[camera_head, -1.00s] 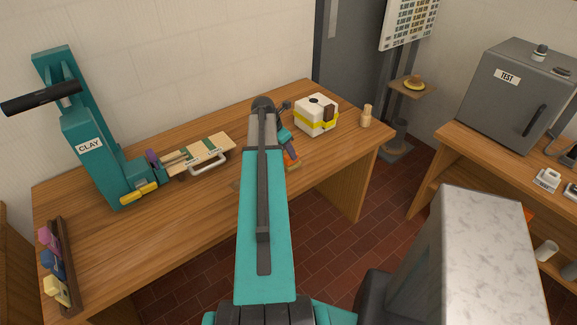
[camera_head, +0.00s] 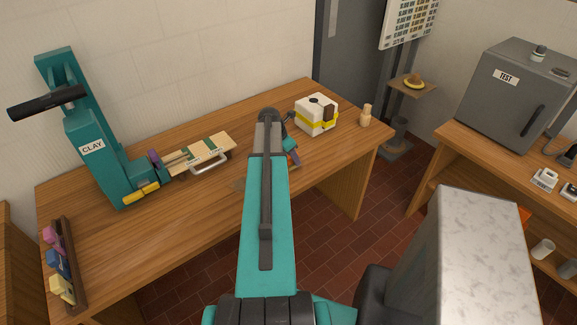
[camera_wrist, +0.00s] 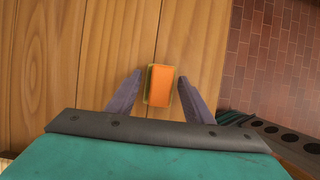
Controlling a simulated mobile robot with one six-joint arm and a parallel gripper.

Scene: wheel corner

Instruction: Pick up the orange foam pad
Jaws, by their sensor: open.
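The orange foam pad (camera_wrist: 161,86) lies on the wooden table (camera_wrist: 88,60) in the wrist view, near the table's edge. It is a small orange block with a yellow-green rim along its left side. My gripper (camera_wrist: 158,88) is open, with one dark finger to the left of the pad and one to the right. Both fingers look apart from the pad, and I cannot tell how far above the table they are. In the head view my gripper (camera_head: 291,156) is partly behind my arm, and the pad is hidden there.
A teal clay press (camera_head: 95,140) stands at the table's left, beside a board with a handle (camera_head: 203,153). A white box with a yellow band (camera_head: 316,115) and a small wooden figure (camera_head: 366,115) stand right of my arm. Red tiled floor (camera_wrist: 270,50) lies beyond the table edge.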

